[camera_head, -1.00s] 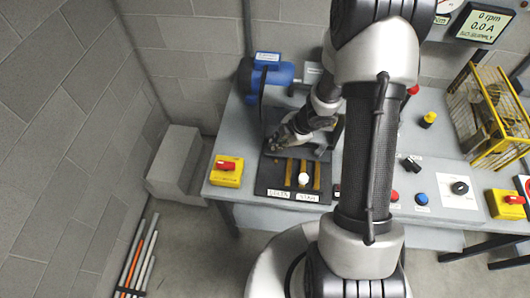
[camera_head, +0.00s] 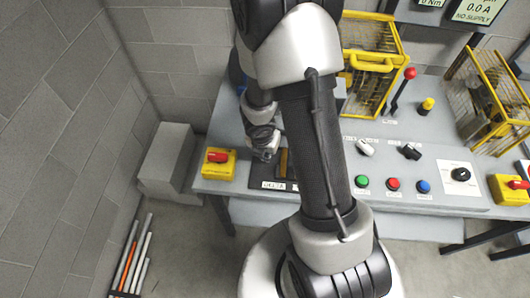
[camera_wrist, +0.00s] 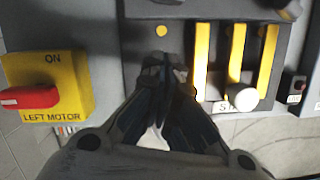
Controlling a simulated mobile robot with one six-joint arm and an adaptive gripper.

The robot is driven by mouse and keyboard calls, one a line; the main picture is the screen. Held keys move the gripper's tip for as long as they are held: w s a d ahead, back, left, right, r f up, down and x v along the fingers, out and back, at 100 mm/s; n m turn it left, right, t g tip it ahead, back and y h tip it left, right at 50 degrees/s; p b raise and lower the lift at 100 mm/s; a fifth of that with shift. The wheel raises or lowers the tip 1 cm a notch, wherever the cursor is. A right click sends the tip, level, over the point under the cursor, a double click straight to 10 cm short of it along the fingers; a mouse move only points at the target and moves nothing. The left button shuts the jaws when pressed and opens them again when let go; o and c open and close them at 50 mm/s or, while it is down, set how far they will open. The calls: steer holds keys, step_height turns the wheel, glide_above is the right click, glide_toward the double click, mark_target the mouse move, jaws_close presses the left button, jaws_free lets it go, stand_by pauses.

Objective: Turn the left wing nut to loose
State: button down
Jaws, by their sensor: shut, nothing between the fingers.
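I cannot make out the left wing nut for certain in either view. My gripper (camera_wrist: 165,62) is shut and empty, pointing down at the dark terminal plate (camera_wrist: 137,35) with yellow strips. A small grey shape (camera_wrist: 180,73) shows at the right fingertip; I cannot tell whether it is a nut or part of the finger. A yellow round spot (camera_wrist: 161,31) lies just beyond the fingertips. In the head view my gripper (camera_head: 265,153) is over the front left part of the plate, and my arm hides much of the plate.
The yellow LEFT MOTOR switch (camera_wrist: 75,85) with a red handle is left of my gripper. Green (camera_head: 362,181), red (camera_head: 393,184) and blue (camera_head: 424,186) buttons and a yellow cage (camera_head: 378,40) lie further right.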

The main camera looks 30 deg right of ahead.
steer(key=b+x, duration=0.1)
steer(key=x, duration=0.1)
steer(key=shift+f, duration=0.3)
steer(key=w+d+p, duration=0.1)
steer(key=w+d+r+p, duration=0.1)
steer(key=p, duration=0.1)
steer(key=shift+w+d, duration=0.15)
steer(key=shift+d, duration=0.15)
steer(key=shift+w+d+f, duration=0.2)
steer(key=shift+w, duration=0.05)
steer(key=shift+w+d+n, duration=0.15)
steer(key=shift+d+n, duration=0.5)
steer(key=shift+n, duration=0.05)
steer(key=shift+d, duration=0.25)
steer(key=shift+r, duration=0.1)
